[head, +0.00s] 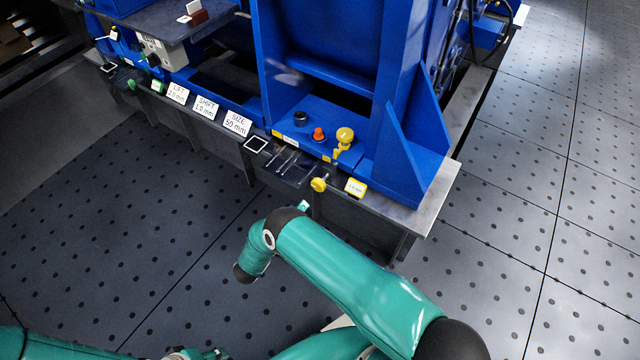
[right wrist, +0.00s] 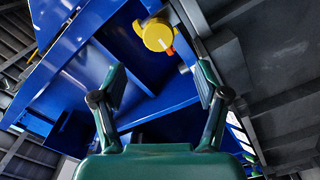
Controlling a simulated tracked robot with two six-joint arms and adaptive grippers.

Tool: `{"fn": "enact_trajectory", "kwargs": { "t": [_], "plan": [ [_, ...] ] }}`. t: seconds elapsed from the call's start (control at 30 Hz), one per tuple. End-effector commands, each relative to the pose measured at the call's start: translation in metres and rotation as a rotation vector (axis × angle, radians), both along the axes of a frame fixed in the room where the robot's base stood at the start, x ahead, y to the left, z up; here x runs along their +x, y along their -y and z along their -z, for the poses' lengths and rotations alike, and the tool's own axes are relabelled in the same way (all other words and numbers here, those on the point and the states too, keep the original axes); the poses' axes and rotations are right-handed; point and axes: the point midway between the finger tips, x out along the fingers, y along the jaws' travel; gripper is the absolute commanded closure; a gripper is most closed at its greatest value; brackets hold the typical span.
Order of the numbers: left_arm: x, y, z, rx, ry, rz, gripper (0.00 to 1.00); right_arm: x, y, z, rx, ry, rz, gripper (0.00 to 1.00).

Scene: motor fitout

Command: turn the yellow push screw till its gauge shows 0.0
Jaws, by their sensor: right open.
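The yellow push screw's round head (head: 318,184) sticks out from the front edge of the bench in the head view. Its yellow-framed gauge (head: 355,187) is just to its right; the digits are too small to read surely. In the right wrist view, a yellow knob (right wrist: 157,35) with an orange mark lies beyond the fingertips. My right gripper (right wrist: 160,72) is open and empty, its fingers apart and short of that knob. In the head view my right arm hides most of it. A small part of my left gripper (head: 195,354) shows at the bottom edge, its fingers unclear.
A yellow ball knob (head: 345,135), an orange knob (head: 318,133) and a black cap (head: 300,118) stand on the blue machine base (head: 375,165). Signs for lift, shift and size (head: 236,123) line the bench edge. The perforated floor (head: 130,240) in front is clear.

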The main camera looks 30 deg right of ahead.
Motion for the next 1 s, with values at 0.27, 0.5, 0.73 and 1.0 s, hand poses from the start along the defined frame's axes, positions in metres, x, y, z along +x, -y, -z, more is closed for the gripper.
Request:
{"fn": "enact_trajectory", "kwargs": {
  "t": [0.27,0.5,0.73,1.0],
  "plan": [
    [0.000,0.000,0.008,0.000,0.000,0.000,0.59,0.023,0.058,0.002,0.002,0.002,0.003,0.26],
    [0.000,0.000,0.013,0.000,0.000,0.000,0.59,0.037,0.090,0.001,0.001,0.002,0.001,0.26],
    [0.000,0.000,0.014,0.000,0.000,0.000,0.59,0.041,0.100,0.001,0.001,0.000,-0.002,0.26],
    [0.000,0.000,0.014,0.000,0.000,0.000,0.59,0.041,0.100,0.000,0.002,-0.001,-0.001,0.34]
  ]
}}
